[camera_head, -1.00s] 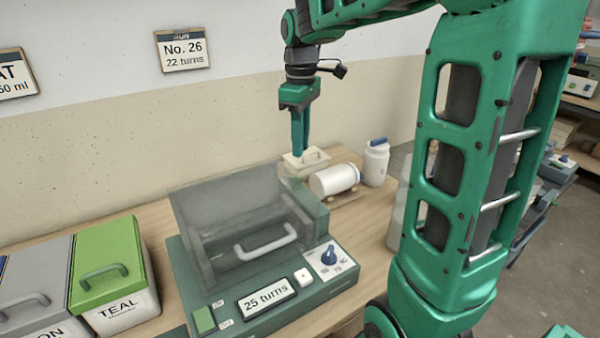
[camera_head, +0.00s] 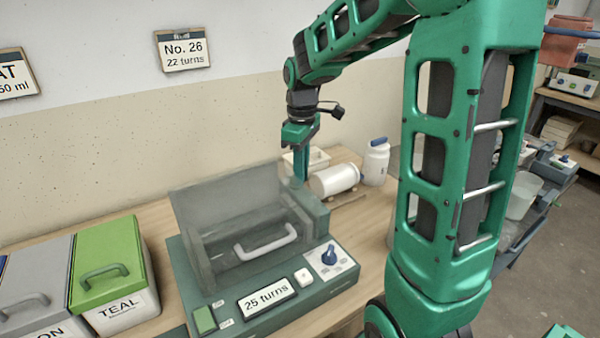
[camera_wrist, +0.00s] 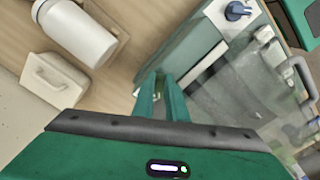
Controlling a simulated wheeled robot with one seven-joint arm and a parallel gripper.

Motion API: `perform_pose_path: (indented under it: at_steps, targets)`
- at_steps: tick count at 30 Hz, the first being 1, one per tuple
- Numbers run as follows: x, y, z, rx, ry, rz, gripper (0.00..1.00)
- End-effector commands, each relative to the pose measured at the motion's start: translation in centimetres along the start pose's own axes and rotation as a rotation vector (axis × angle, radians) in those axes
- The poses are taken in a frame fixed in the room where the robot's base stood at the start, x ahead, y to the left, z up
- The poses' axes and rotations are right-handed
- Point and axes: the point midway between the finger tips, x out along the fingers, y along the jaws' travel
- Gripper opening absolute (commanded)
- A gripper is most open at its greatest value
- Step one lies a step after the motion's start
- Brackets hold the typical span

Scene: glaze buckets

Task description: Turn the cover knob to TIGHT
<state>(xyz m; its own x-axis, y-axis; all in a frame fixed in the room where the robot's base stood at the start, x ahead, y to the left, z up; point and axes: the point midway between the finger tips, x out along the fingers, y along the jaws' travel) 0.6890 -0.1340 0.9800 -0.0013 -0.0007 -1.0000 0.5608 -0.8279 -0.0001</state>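The cover knob is a blue knob (camera_head: 329,255) on a white dial plate at the right of the green machine's front panel. The plate's small lettering is too small to read, so I cannot tell its setting. The knob also shows at the top of the wrist view (camera_wrist: 238,11). My gripper (camera_head: 301,178) points down behind the machine's right rear, away from the knob. In the wrist view my gripper (camera_wrist: 160,80) has its fingers close together, with a narrow gap and nothing clearly held. The clear cover (camera_head: 228,205) stands raised over the machine (camera_head: 190,290).
A white jar (camera_head: 334,180) lies on its side beside my gripper, with an upright jar (camera_head: 376,163) behind. A handled white block (camera_wrist: 53,80) is near them. Green (camera_head: 105,260) and grey (camera_head: 35,290) lidded bins stand left. A "25 turns" display (camera_head: 266,297) is left of the knob.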

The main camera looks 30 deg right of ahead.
Motion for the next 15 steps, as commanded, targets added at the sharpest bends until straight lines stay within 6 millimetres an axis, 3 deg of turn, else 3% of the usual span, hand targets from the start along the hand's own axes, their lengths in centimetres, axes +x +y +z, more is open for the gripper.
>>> perform_pose_path:
  at_steps: [15]
  targets:
    - [-0.08, 0.03, -0.01, 0.059, 0.002, 0.002, 0.0]
